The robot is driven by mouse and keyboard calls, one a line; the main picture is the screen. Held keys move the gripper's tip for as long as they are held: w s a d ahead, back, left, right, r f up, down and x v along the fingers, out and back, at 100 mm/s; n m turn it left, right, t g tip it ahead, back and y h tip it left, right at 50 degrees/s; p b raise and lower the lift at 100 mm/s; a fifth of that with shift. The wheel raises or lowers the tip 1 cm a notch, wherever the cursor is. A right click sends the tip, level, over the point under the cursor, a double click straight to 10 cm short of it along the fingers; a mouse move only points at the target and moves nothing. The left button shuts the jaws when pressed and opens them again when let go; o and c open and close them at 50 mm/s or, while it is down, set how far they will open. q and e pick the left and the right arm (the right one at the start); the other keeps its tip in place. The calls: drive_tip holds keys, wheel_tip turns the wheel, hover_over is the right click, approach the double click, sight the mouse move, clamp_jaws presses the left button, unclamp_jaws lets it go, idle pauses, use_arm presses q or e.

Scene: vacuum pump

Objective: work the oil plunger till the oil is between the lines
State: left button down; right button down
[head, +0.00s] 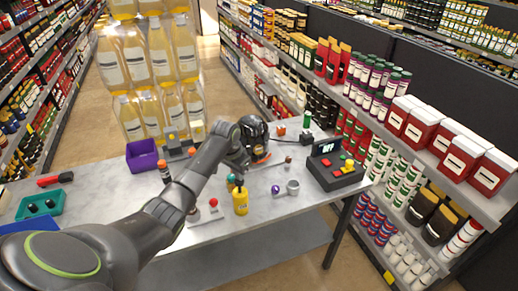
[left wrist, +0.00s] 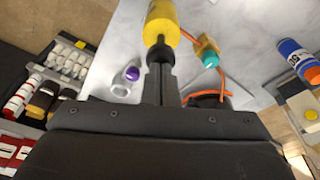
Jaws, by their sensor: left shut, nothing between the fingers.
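A yellow cylinder (head: 240,203), which looks like the oil plunger's body, stands upright near the table's front edge. In the left wrist view its dark top faces my fingers, and the yellow body (left wrist: 161,24) is at the top of the picture. My left gripper (head: 239,178) points down at that top. Its fingers (left wrist: 159,55) are shut with nothing between them, their tips at or just above the dark top; I cannot tell whether they touch it. I cannot make out an oil level or its lines. My right gripper is not in view.
Beside the cylinder are a purple-capped piece (head: 275,189), a metal ring (head: 292,186) and a teal-capped part (left wrist: 210,60) with an orange cable. A dark control box (head: 333,168) stands right, a purple bin (head: 142,156) left. Stocked shelves flank the table (head: 265,208).

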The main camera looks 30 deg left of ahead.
use_arm(q)
drive_tip(key=shift+r, duration=2.4)
drive_tip(key=shift+w+r+m+b, duration=0.1)
drive_tip(key=shift+r+m+b, duration=0.3)
drive_tip(key=shift+m+b, duration=0.55)
wheel_tip(320, 180, down, 2)
drive_tip(key=m+h+b, duration=0.1)
drive_tip(key=m+b, duration=0.3)
drive_tip(key=b, duration=0.3)
drive_tip(key=shift+f+g, duration=0.15)
drive_tip(key=shift+g, duration=0.15)
drive_tip(key=shift+f, duration=0.9)
